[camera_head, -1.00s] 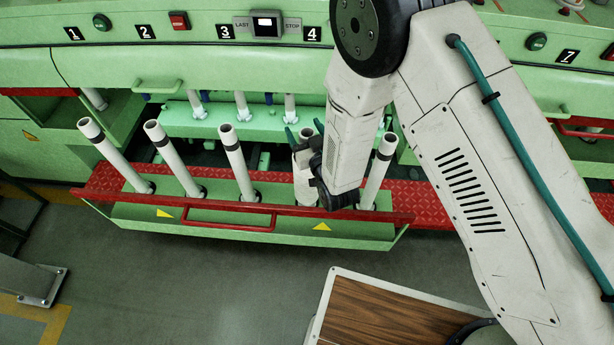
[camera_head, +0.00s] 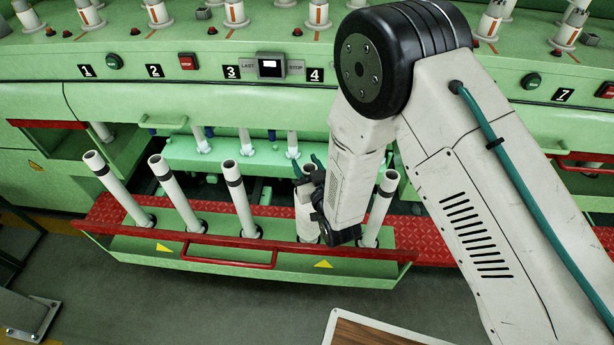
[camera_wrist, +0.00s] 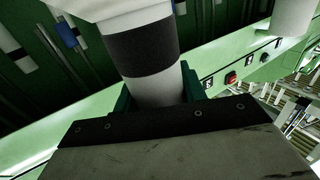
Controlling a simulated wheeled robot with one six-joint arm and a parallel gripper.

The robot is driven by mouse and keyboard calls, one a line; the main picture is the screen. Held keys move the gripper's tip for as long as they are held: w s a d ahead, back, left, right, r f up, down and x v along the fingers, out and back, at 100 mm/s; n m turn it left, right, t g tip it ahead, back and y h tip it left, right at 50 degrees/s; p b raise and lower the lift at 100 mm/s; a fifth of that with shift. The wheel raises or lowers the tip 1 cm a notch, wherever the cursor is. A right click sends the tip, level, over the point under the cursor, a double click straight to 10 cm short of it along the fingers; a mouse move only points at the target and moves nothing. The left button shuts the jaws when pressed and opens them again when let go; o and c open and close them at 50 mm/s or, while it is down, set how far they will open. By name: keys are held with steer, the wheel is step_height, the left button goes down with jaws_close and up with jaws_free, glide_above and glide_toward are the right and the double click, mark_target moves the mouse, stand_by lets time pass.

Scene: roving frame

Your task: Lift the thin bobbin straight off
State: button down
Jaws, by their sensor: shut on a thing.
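A row of white bobbins with dark bands stands in the drawer-like green tray (camera_head: 225,257). My gripper (camera_head: 316,192) is shut on the fourth bobbin from the left (camera_head: 304,215), which still stands in the row in the head view. This bobbin is partly hidden by my gripper and arm. In the wrist view the held bobbin (camera_wrist: 142,52) is a white tube with a wide dark band, between the green fingers of my gripper (camera_wrist: 156,92). Whether its foot touches the tray cannot be told.
Another bobbin (camera_head: 380,208) stands close to the right of my gripper, and a third one (camera_head: 240,200) to the left. The green machine front (camera_head: 200,95) with buttons rises behind. A wooden-topped surface (camera_head: 370,332) lies at the bottom. Grey floor is open in front.

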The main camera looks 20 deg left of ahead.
step_height(320, 180, up, 27)
stand_by(2.4)
steer(key=shift+r, duration=0.1)
